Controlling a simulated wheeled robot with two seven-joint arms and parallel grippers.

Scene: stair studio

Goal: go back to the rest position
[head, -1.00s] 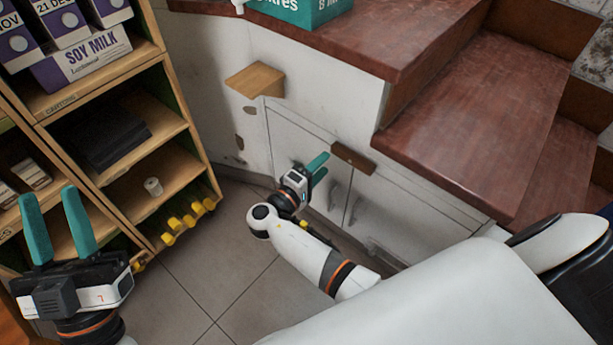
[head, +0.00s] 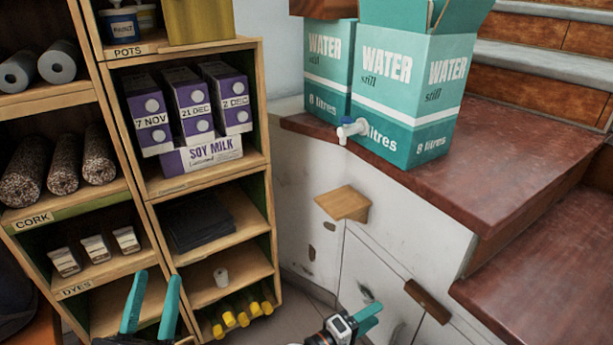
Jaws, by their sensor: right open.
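My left gripper (head: 153,280) shows at the bottom left, in front of the lower shelves. Its two teal fingers point up and stand apart with nothing between them. My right gripper (head: 372,316) shows at the bottom centre, in front of the white cupboard under the stairs. Its teal fingers point to the right, are apart, and hold nothing that I can see. Most of both arms is below the frame.
A wooden shelf unit (head: 262,215) fills the left, with soy milk cartons (head: 192,110) and yellow-ended items (head: 242,313). Teal water boxes (head: 410,95) stand on the red-brown step (head: 440,185). A small wooden ledge (head: 343,204) juts from the white wall.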

